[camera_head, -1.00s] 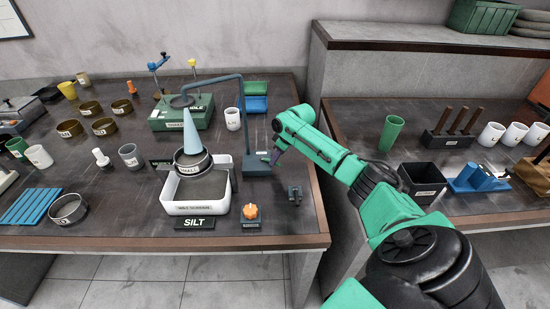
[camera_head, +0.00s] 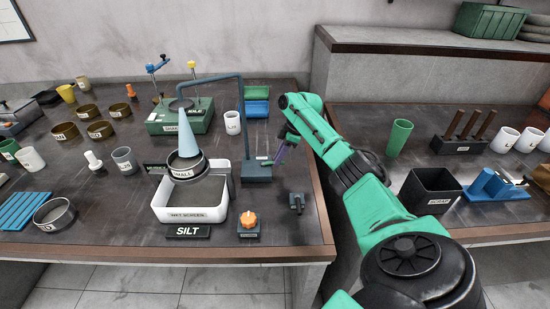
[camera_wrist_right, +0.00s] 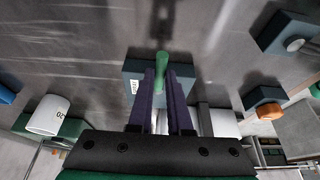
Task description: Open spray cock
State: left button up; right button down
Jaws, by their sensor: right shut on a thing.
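The spray stand has a dark blue-grey base block (camera_head: 257,172) and a post with an arm reaching left over the sieve. A pale blue cone (camera_head: 187,140) spans from the spray head down to the sieve labelled SMALL (camera_head: 187,172). My right gripper (camera_head: 275,161) is at the right side of the base block. In the right wrist view its purple fingers (camera_wrist_right: 161,75) are shut around the green cock handle (camera_wrist_right: 162,62), in front of the labelled block (camera_wrist_right: 132,85). The cock is mostly hidden in the head view. My left gripper is out of view.
The white tray (camera_head: 160,214) under the sieve stands left of the base, with a SILT sign (camera_head: 188,232) before it. An orange knob (camera_head: 248,220) and a small dark fitting (camera_head: 297,203) stand in front. A white cup (camera_head: 232,122) is behind the base.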

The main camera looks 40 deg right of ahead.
jog(key=shift+r, duration=0.1)
jog(key=c, duration=0.8)
grip_release()
jog(key=shift+c, duration=0.2)
jog(key=b+v, duration=0.1)
jog(key=v, duration=1.3)
jog(key=shift+r, duration=0.3)
